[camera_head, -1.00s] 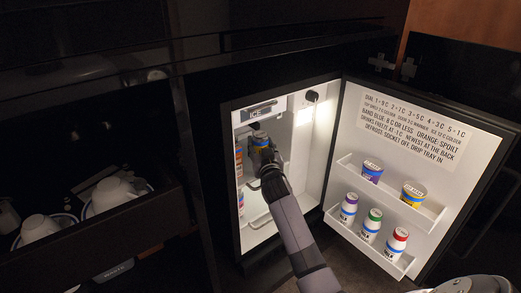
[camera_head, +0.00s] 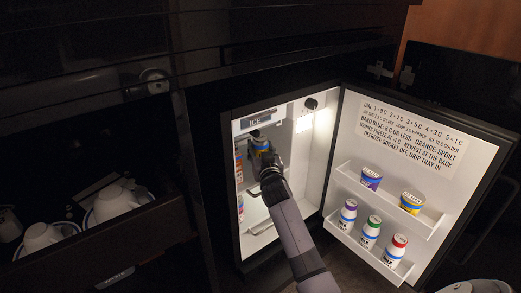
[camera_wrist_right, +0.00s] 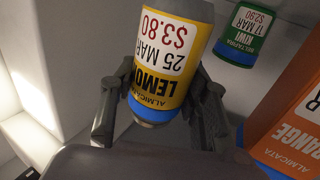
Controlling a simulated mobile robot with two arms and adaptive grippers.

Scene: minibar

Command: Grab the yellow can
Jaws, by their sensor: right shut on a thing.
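The yellow can (camera_wrist_right: 165,60), with a lemon label and a blue band, sits between the fingers of my right gripper (camera_wrist_right: 160,105) in the right wrist view. The fingers are shut on its sides near its blue end. In the head view the can (camera_head: 261,143) shows inside the open minibar, under the ice compartment, with my right gripper (camera_head: 268,165) on it. My right arm reaches in from below. Whether the can touches the shelf is hard to tell. My left gripper is not in the head view.
A green kiwi can (camera_wrist_right: 245,35) and an orange carton (camera_wrist_right: 292,120) stand close to the right in the wrist view. The open door (camera_head: 348,125) carries yogurt cups (camera_head: 371,178) and milk bottles (camera_head: 371,232). Cups sit in a drawer (camera_head: 150,215) at left.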

